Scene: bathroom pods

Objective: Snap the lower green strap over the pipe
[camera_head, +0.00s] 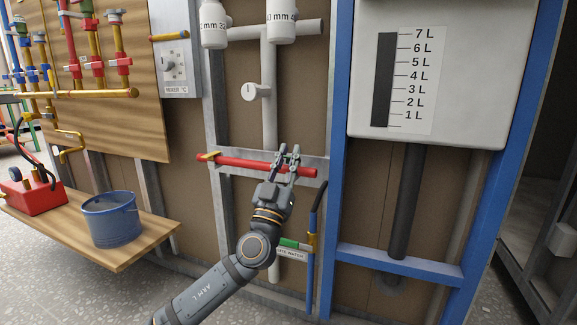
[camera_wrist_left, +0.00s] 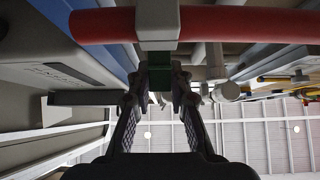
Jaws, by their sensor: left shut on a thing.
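The red pipe (camera_head: 240,162) runs nearly level across a grey metal plate between the wall studs. It crosses the top of the left wrist view (camera_wrist_left: 105,25), with a grey bracket piece (camera_wrist_left: 158,22) over it. The green strap (camera_wrist_left: 183,53) shows just below that bracket, at my fingertips; how far it wraps the pipe is hidden. My left gripper (camera_head: 288,156) is at the right part of the pipe, its fingers reaching up to it, shut on the green strap. In the head view the gripper hides most of the strap. My right gripper is not in view.
A yellow clip (camera_head: 210,156) sits at the pipe's left end. A blue stud (camera_head: 340,130) and a white tank (camera_head: 430,80) stand to the right. A green part (camera_head: 290,243) is lower down. A blue bucket (camera_head: 112,222) stands on a wooden bench at left.

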